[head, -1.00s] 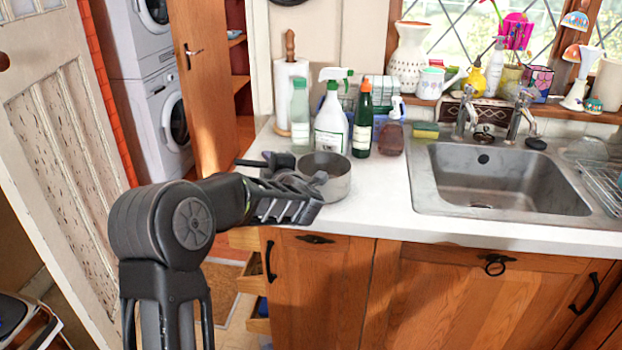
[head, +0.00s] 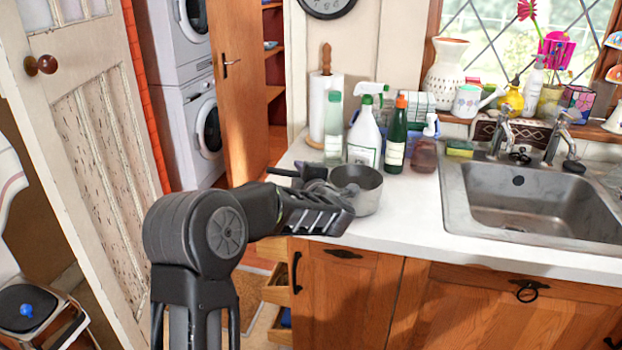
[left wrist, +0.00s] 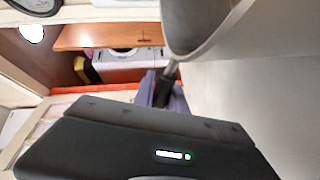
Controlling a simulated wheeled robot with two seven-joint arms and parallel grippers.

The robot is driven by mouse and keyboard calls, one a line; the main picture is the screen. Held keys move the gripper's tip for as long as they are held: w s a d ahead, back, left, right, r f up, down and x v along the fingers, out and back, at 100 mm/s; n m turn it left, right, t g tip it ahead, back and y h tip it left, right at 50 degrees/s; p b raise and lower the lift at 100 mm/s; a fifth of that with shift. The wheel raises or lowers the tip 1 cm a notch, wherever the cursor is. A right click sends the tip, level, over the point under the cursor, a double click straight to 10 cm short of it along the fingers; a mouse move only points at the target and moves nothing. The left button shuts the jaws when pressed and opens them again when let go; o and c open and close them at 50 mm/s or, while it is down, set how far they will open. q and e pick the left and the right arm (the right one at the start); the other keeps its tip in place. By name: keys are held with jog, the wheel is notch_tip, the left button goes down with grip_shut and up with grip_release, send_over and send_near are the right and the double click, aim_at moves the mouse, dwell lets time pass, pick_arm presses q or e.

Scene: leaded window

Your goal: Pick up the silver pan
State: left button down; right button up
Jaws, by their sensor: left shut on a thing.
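The silver pan (head: 366,197) is at the left end of the white counter, in front of the bottles. Its dark handle (head: 281,172) points left toward the counter's edge. My left gripper (head: 313,174) is shut on the handle, close to the pan's body; my wrist hides part of the pan's near left side. I cannot tell whether the pan's base touches the counter. In the left wrist view the pan (left wrist: 190,22) shows at the top, with its handle running down between my fingers (left wrist: 162,92). My right gripper is not in view.
Several bottles, including a white spray bottle (head: 364,138), and a paper towel roll (head: 326,105) stand behind the pan. The steel sink (head: 452,210) is to the right. Clear white counter (head: 412,212) lies between pan and sink. Open drawers (head: 275,290) stick out below.

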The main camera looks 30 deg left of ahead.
pick_arm(q)
notch_tip(320, 180, up, 10)
jog(key=shift+f+p, duration=0.15)
jog(key=shift+p, duration=0.15)
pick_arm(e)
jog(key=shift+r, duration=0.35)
